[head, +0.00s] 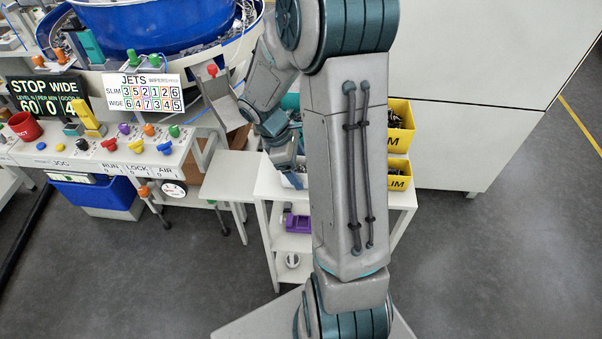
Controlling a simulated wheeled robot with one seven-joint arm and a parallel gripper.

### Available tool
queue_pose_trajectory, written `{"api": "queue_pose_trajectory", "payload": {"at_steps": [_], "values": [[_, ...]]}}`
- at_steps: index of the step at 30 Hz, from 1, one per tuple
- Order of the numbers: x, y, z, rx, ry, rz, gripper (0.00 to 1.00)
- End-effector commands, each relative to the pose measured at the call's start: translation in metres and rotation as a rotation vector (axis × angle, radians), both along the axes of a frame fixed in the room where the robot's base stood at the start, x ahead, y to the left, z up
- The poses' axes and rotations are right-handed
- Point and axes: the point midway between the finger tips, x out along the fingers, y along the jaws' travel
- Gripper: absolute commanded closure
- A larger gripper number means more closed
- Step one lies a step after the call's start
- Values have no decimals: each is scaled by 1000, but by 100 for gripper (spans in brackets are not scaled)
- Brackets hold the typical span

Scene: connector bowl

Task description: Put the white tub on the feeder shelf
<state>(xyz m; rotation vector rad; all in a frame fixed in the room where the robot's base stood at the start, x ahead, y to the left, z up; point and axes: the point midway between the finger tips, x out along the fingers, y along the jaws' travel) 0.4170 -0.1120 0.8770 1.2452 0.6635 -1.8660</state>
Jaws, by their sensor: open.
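My gripper (288,168) hangs at the end of my arm above the left part of a white cart top. It looks empty, though its fingertips are small and partly hidden. A white tub (293,181) seems to stand on the cart right below my gripper; only part of its rim and wall shows, and I cannot tell whether the fingers touch it. A small pale shelf (229,176) juts out left of the cart, beside the machine, and its top is bare; it may be the feeder shelf.
The white cart (402,198) carries yellow bins (398,138) marked SLIM at right. A purple object (297,222) and a white ring (292,260) lie on its lower shelves. The control panel (100,150) and blue bowl (150,25) stand at left. Grey floor is open at right.

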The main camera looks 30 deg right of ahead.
Motion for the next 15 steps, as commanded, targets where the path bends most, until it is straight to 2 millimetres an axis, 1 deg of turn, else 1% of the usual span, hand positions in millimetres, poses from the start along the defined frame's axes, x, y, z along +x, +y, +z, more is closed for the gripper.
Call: {"api": "queue_pose_trajectory", "payload": {"at_steps": [1, 4, 7, 12, 13, 14, 15], "values": [[-2, -2, -8, 2, 3, -1, 20], [-4, -6, -17, 1, 0, 0, 20], [-5, -7, -20, 1, 0, 0, 20], [-5, -7, -20, 1, -1, -1, 20], [-5, -7, -20, 1, -1, -1, 26], [-5, -7, -20, 1, -1, -1, 34], [-5, -7, -20, 1, -1, -1, 45]]}}
